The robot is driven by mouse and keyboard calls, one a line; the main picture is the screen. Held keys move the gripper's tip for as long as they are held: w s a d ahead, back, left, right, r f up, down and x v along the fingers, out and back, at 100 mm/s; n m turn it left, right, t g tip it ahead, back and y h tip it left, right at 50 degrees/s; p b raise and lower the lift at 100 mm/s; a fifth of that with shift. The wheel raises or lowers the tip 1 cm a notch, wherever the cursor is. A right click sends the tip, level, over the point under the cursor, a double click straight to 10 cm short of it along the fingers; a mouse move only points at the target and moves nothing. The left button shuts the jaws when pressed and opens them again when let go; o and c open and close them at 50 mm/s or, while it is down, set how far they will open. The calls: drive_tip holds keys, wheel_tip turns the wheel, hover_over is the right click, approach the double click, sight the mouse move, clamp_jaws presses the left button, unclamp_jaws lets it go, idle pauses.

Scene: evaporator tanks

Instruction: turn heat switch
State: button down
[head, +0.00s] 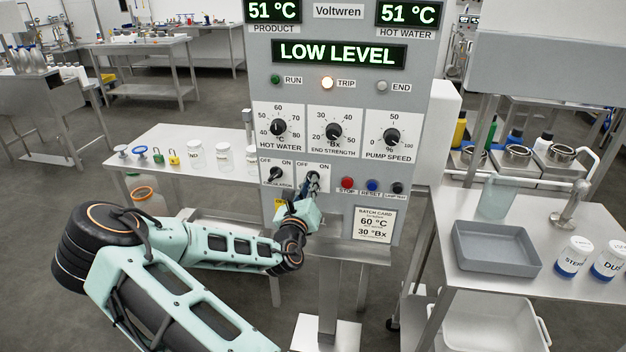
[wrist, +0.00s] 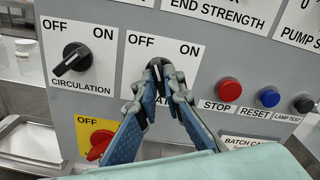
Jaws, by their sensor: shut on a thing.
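The control panel (head: 349,88) stands in front of me in the head view. Its right-hand OFF/ON switch, beside the circulation switch, has a black knob (wrist: 157,74) between my fingertips. Its name label is hidden behind my fingers, so I cannot read whether it says heat. My gripper (head: 313,180) is shut on this knob; in the wrist view the blue-padded fingers (wrist: 160,76) converge on it from below. The knob looks roughly upright between OFF and ON, but the fingers cover much of it.
The circulation switch (wrist: 72,58) is close on the left, its handle slanted. A red knob on a yellow plate (wrist: 97,142) lies below left. The stop (wrist: 229,89), reset and lamp test buttons are at right. The display (head: 340,53) reads LOW LEVEL; the trip lamp (head: 327,83) is lit.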

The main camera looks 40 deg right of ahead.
idle(0.3)
drive_tip(key=shift+n, duration=1.1)
drive_tip(key=shift+n, duration=0.7)
drive_tip(key=c, duration=2)
unclamp_jaws()
drive_tip(key=shift+o, duration=0.2)
drive_tip(key=shift+a, duration=0.1)
drive_tip(key=v, duration=1.2)
